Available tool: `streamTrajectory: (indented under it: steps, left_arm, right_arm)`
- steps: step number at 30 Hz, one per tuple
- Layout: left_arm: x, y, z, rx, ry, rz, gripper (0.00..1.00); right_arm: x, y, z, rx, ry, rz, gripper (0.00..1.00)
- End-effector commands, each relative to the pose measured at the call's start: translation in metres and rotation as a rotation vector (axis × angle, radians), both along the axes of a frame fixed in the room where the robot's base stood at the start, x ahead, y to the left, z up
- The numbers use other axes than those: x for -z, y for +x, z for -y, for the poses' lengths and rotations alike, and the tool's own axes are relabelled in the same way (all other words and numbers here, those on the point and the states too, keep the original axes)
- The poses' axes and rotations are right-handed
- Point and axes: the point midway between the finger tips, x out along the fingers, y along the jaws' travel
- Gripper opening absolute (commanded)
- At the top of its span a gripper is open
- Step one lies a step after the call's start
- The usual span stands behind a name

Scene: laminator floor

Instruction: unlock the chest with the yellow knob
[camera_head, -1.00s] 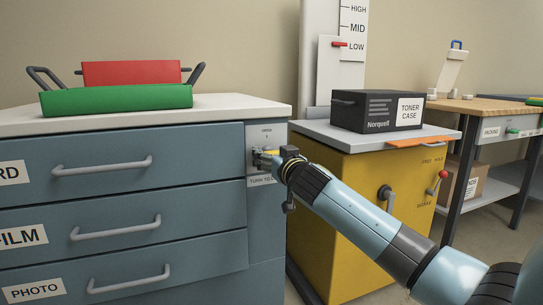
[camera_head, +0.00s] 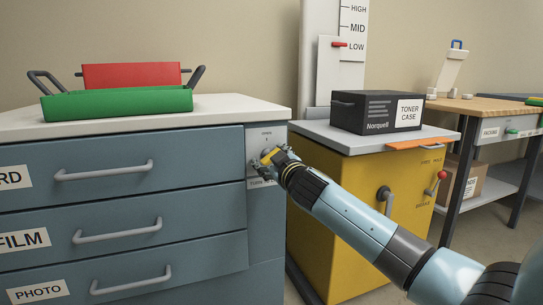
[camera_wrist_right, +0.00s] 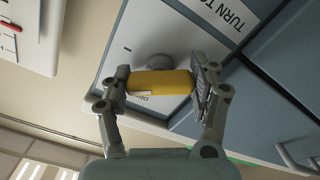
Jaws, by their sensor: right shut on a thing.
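The chest (camera_head: 120,215) is blue-grey with several handled drawers and a white top. A pale plate (camera_head: 266,140) at its right front bears small lettering. The yellow knob (camera_wrist_right: 160,83) is a bar on a round grey base on this plate. My right gripper (camera_wrist_right: 162,85) is shut on the yellow knob, one finger at each end of the bar. In the head view the right gripper (camera_head: 266,168) is at the plate and partly covers the knob. My left gripper is not in view.
A yellow cabinet (camera_head: 330,230) with a crank and a red-knobbed lever stands right of the chest, bearing a black toner case (camera_head: 365,110). A wooden-topped bench (camera_head: 480,106) is farther right.

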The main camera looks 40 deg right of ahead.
Motion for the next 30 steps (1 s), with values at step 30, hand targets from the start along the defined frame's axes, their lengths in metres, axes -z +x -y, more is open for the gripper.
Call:
streamTrajectory:
  steps: [30]
  left_arm:
    - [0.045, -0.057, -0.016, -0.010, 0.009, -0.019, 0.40]
  right_arm:
    - [0.000, 0.000, -0.001, -0.001, -0.857, -0.206, 0.29]
